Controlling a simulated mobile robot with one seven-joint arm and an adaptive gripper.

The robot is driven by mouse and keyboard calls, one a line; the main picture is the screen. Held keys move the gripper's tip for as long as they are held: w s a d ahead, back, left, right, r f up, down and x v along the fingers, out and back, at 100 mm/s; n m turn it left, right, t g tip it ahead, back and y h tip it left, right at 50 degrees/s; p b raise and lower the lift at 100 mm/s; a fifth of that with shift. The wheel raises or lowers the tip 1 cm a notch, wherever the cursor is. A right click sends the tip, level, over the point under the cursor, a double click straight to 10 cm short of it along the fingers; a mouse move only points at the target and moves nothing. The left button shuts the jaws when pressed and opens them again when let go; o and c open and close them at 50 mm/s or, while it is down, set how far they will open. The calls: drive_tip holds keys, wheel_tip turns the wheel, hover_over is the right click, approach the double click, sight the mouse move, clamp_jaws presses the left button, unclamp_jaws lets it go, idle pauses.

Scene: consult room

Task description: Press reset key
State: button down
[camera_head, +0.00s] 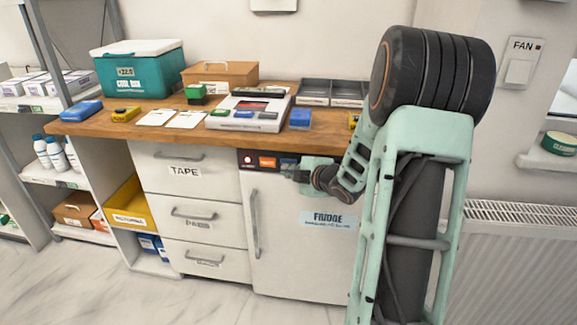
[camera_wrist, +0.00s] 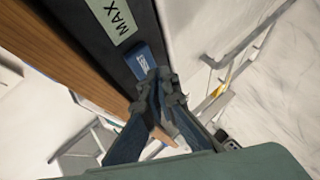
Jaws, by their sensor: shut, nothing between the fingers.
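The fridge (camera_head: 300,240) has a dark control strip (camera_head: 242,168) along its top, under the counter edge. The strip carries a round red light (camera_head: 248,160), an orange key (camera_head: 267,162) and a blue key (camera_head: 289,162). In the wrist view the blue key (camera_wrist: 143,62) shows white lettering too small to read, beside a pale MAX label (camera_wrist: 111,19). My gripper (camera_head: 288,171) is shut and empty, its fingertips (camera_wrist: 163,88) at the near end of the blue key and partly covering it. I cannot tell whether they touch.
The wooden counter (camera_head: 120,127) overhangs just above the strip. On it stand a white device (camera_head: 248,107), a teal cool box (camera_head: 137,75) and grey trays (camera_head: 330,92). Drawers (camera_head: 200,195) are left of the fridge. The fridge handle (camera_head: 254,222) projects below. The floor in front is clear.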

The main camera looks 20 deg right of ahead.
drive_tip(key=s+a, duration=0.1)
drive_tip(key=s+a+b, duration=0.1)
drive_tip(key=s, duration=0.2)
drive_tip(key=shift+s+a+b, duration=0.1)
drive_tip(key=shift+a+b, duration=0.2)
drive_tip(key=shift+a, duration=0.1)
idle(0.7)
